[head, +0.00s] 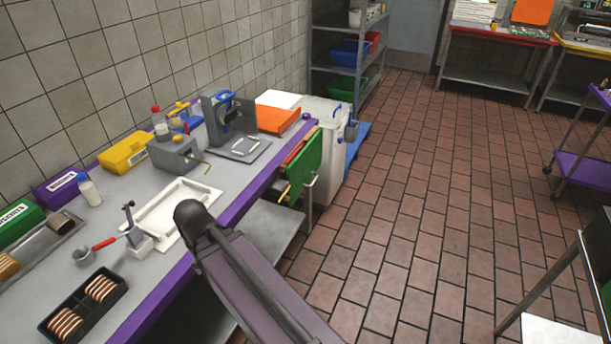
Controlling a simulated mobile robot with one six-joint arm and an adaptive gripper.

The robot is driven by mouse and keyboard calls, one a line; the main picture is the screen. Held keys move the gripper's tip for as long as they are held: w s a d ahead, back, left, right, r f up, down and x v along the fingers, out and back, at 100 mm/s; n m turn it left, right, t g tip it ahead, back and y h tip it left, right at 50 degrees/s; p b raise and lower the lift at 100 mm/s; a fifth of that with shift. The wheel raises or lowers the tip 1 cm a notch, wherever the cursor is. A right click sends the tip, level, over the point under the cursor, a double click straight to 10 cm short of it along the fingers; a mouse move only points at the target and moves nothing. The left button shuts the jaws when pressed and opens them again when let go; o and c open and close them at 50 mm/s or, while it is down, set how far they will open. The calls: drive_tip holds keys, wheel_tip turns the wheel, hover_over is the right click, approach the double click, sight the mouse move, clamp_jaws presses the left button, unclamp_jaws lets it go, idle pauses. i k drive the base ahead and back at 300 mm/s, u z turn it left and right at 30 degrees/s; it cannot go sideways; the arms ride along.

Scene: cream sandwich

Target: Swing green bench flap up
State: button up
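The green bench flap (305,165) hangs down at the far right end of the purple-edged bench (243,196), beside a grey upright post or bracket (311,190). Its face looks close to vertical. A purple-grey link of my arm rises from the bottom of the head view and ends over the front of the bench, short of the flap. My gripper does not show in this view.
A white cabinet (330,168) stands just beyond the flap. The tiled floor (430,210) right of the bench is clear.

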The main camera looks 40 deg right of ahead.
sight(311, 167)
drive_tip(key=z, duration=1.15)
drive_tip(key=k, duration=1.35)
drive_tip(key=z, duration=0.5)
drive_tip(key=i, duration=1.3)
drive_tip(key=z, duration=0.1)
